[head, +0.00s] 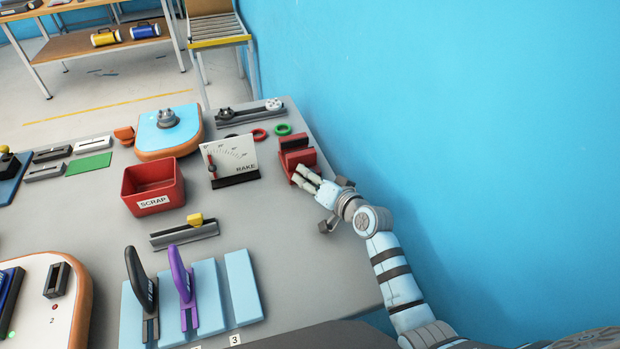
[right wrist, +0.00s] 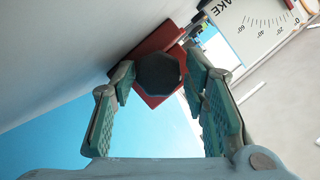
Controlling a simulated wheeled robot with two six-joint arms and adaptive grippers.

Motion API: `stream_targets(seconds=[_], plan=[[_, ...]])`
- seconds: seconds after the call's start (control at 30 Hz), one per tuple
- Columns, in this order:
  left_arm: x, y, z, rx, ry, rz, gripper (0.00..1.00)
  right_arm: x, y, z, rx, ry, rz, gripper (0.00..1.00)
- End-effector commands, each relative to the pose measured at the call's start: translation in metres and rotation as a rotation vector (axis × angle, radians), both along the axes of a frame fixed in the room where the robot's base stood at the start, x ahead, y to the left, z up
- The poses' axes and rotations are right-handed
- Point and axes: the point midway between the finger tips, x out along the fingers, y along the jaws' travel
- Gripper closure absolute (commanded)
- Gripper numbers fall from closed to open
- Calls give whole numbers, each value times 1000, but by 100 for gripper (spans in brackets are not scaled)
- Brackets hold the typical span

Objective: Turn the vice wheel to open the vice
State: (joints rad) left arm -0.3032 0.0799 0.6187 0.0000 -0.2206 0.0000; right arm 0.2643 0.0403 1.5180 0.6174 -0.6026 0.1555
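The red vice (head: 297,153) stands at the right edge of the grey bench, near the blue wall. Its jaws face up, and its front is partly hidden by my right gripper (head: 308,179). In the right wrist view, the dark, many-sided vice wheel (right wrist: 159,74) sits in front of the red vice body (right wrist: 150,47). My right gripper (right wrist: 161,84) is open, with one green-padded finger on each side of the wheel. Narrow gaps seem to show between fingers and wheel; contact is not clear. My left gripper is not in view.
A RAKE gauge (head: 230,160) stands left of the vice. A red SCRAP bin (head: 153,186) is further left. Green (head: 283,129) and red (head: 259,134) rings lie behind. The blue wall (head: 450,130) closes off the right side. Bare bench lies in front of the gauge.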

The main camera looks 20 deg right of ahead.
Motion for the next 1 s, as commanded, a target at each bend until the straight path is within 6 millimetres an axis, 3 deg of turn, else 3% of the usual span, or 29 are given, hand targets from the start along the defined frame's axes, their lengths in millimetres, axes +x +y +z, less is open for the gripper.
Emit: stream_targets(seconds=[0.03, 0.2, 0.57, 1.0], plan=[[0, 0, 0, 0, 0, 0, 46, 0, 0, 0, 0, 0, 0, 69], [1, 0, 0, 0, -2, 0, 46, 0, 0, 0, -1, -1, 0, 93], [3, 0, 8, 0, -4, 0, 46, 0, 0, 3, -46, -4, -2, 94], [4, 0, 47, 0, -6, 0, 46, 0, 2, 7, -340, -23, -2, 94]])
